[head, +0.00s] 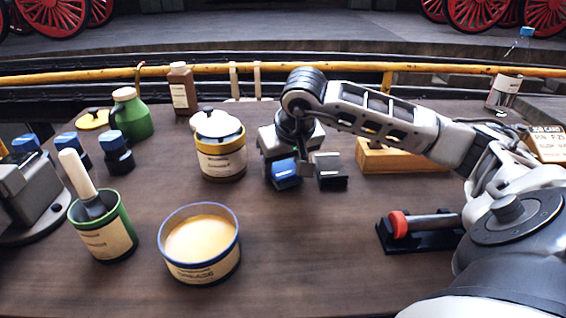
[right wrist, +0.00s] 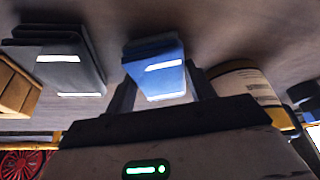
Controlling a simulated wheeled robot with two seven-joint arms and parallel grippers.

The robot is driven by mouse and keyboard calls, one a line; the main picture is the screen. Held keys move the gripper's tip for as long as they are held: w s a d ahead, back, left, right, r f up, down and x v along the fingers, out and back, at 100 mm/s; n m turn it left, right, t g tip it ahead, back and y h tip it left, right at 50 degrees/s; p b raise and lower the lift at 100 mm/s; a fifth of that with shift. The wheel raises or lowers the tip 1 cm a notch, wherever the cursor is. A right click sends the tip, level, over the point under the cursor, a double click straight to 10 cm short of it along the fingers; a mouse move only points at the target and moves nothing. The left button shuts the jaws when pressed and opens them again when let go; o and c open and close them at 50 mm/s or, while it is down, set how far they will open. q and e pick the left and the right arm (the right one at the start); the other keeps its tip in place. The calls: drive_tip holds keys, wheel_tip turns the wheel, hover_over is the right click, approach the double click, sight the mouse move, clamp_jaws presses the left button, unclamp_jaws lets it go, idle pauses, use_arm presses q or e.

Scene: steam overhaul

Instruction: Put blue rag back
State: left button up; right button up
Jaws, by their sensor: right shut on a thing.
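The blue rag (head: 286,177) is a small folded block near the middle of the table in the head view. My right gripper (head: 286,166) points down over it and is shut on it. In the right wrist view the blue rag (right wrist: 156,68) sits between the two fingers of the gripper (right wrist: 163,88). I cannot tell whether the rag touches the table. A dark grey folded rag (head: 331,173) lies just right of it, apart from it; it also shows in the right wrist view (right wrist: 62,58). My left gripper is not in view.
A yellow-rimmed tin (head: 221,165) stands close left of my right gripper. A wooden block (head: 395,158) lies behind to the right, and a red-ended tool in a black holder (head: 420,228) in front right. An open blue-rimmed tin (head: 200,270) is front left. The table's front middle is clear.

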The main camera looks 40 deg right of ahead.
drive_tip(key=shift+f, duration=0.15)
drive_tip(key=o, duration=0.9)
drive_tip(key=shift+r, duration=0.4)
drive_tip(key=v, duration=1.1)
drive_tip(key=shift+s+r+p, duration=0.15)
drive_tip(key=shift+r+p, duration=0.15)
drive_tip(key=shift+p, duration=0.1)
